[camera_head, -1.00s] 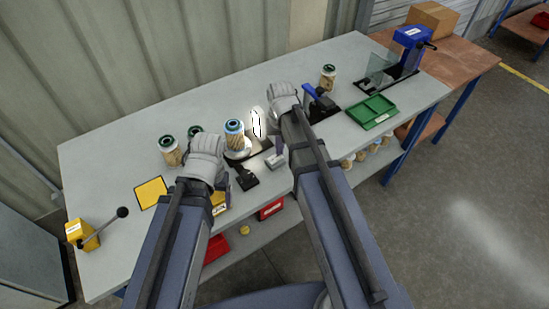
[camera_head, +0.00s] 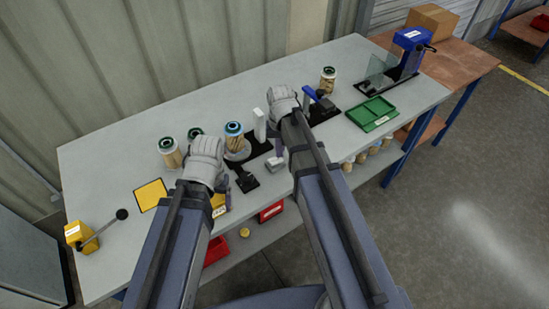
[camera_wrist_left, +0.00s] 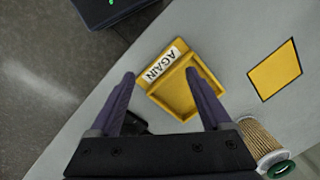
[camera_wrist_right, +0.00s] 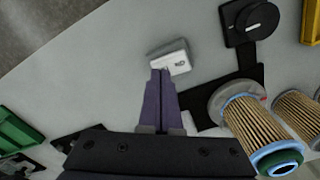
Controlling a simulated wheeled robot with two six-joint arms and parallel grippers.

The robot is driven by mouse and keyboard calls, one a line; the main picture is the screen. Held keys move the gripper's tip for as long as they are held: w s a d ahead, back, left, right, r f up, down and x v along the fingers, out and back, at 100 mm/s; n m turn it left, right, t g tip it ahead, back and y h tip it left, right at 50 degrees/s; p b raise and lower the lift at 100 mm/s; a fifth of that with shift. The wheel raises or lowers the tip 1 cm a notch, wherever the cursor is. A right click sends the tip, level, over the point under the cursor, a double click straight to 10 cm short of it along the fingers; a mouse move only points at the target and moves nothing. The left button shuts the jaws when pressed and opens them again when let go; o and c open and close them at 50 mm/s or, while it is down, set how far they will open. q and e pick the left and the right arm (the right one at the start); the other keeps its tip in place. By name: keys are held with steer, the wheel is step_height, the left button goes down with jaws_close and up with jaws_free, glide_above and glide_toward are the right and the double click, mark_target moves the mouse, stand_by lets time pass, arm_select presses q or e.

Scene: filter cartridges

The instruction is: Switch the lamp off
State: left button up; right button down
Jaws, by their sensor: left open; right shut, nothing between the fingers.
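The lamp (camera_head: 260,125) is a small white upright panel behind the round filter stand, and it is unlit. A pale switch box (camera_head: 275,164) lies on the bench in front of it; it also shows in the right wrist view (camera_wrist_right: 168,57) with a small marking on its face. My right gripper (camera_head: 279,146) is shut and empty. In the right wrist view its fingertips (camera_wrist_right: 160,72) are at the box's edge; I cannot tell whether they touch. My left gripper (camera_wrist_left: 160,76) is open and empty, above a yellow tray labelled AGAIN (camera_wrist_left: 172,97).
A filter cartridge (camera_head: 234,136) stands on a round holder beside the lamp. A black dial (camera_wrist_right: 256,20) is near the switch box. More cartridges (camera_head: 171,152), a yellow lever box (camera_head: 82,236), a green tray (camera_head: 372,113) and a blue press (camera_head: 411,40) stand on the bench.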

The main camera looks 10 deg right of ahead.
step_height(320, 180, up, 6)
steer(key=p, duration=0.5)
steer(key=shift+r+p, duration=0.15)
steer(key=shift+p, duration=0.2)
steer(key=s+a+n+h, duration=0.1)
steer(key=s+a+n, duration=0.4)
steer(key=s+a, duration=0.5)
steer(key=s, duration=0.4)
steer(key=shift+s+a+n, duration=0.2)
steer(key=shift+a+n, duration=0.05)
steer(key=shift+n, duration=0.15)
